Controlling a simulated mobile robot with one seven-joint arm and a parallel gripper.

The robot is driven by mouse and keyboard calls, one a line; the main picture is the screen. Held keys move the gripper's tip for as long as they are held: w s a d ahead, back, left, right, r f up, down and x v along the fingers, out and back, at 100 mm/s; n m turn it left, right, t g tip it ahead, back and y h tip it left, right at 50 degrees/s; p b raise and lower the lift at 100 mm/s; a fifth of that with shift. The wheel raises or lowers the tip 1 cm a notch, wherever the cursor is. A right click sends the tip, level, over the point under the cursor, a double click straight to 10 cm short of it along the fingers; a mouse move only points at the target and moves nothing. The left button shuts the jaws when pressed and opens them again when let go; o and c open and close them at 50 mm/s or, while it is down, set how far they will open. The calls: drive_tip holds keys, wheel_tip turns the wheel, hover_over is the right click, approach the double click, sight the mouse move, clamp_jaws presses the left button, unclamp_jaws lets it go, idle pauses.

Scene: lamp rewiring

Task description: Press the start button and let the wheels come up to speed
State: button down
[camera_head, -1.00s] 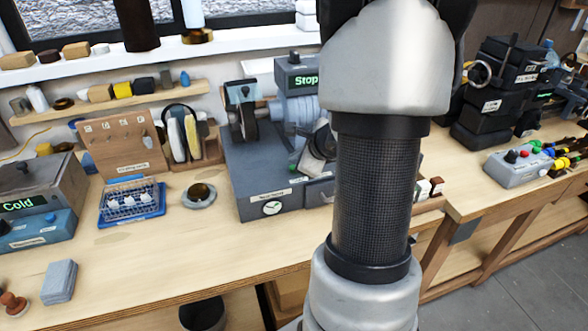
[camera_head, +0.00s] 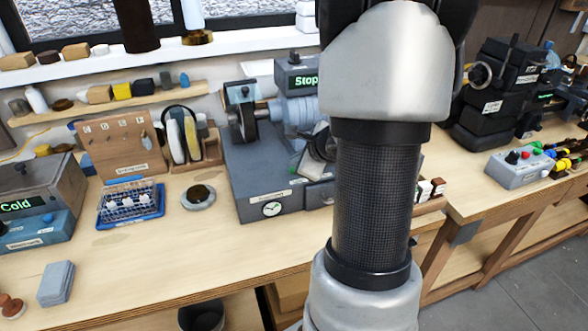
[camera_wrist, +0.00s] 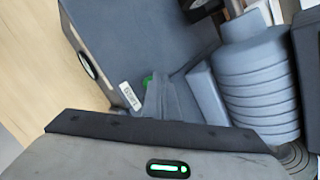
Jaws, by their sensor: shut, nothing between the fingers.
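The grey grinding machine (camera_head: 245,175) stands on the bench with a Stop display (camera_head: 304,82) on its top box. Its dark left wheel (camera_head: 246,122) and ribbed blue-grey motor (camera_head: 290,115) show; my arm hides much of the right side. In the wrist view, the ribbed motor (camera_wrist: 255,85) is at right. The green start button (camera_wrist: 148,80) shows on the machine's top beside a white label (camera_wrist: 130,97). My gripper (camera_wrist: 162,82) is shut and empty, its tips close beside the button and partly covering it. I cannot tell whether they touch.
A round grey dish (camera_head: 198,197), a blue rack (camera_head: 130,205) and a box reading Cold (camera_head: 35,190) stand to the left. A control box with coloured knobs (camera_head: 520,168) is at right. The bench front (camera_head: 180,260) is mostly clear.

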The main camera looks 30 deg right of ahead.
drive_tip(key=shift+f+b, duration=0.25)
drive_tip(key=shift+b, duration=0.05)
drive_tip(key=shift+r, duration=0.1)
idle(0.4)
drive_tip(key=shift+r+p, duration=0.65)
drive_tip(key=shift+r, duration=0.15)
wheel_tip(320, 180, up, 5)
drive_tip(key=p, duration=0.4)
idle(0.7)
